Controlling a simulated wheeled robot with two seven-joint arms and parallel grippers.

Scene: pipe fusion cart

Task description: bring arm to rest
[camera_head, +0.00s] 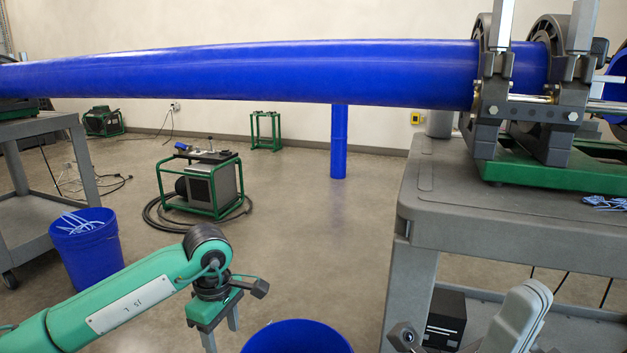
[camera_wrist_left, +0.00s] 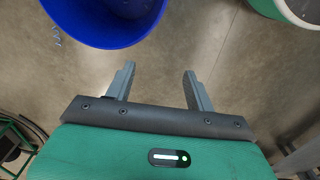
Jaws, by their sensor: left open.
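My left arm is green and comes in from the lower left of the head view. Its gripper (camera_head: 221,328) points down over open floor, with nothing between its fingers. In the left wrist view the two grey fingers (camera_wrist_left: 160,85) stand well apart, with only bare floor between them. At the lower right of the head view, a light grey part of my right arm (camera_head: 524,310) shows beside the cart; its fingers cannot be made out clearly.
A long blue pipe (camera_head: 260,72) spans the top into clamps (camera_head: 490,95) on a grey cart (camera_head: 500,205). Blue buckets stand at left (camera_head: 85,245) and bottom centre (camera_head: 297,340); one shows in the wrist view (camera_wrist_left: 105,20). A green-framed machine (camera_head: 200,185) sits on open floor.

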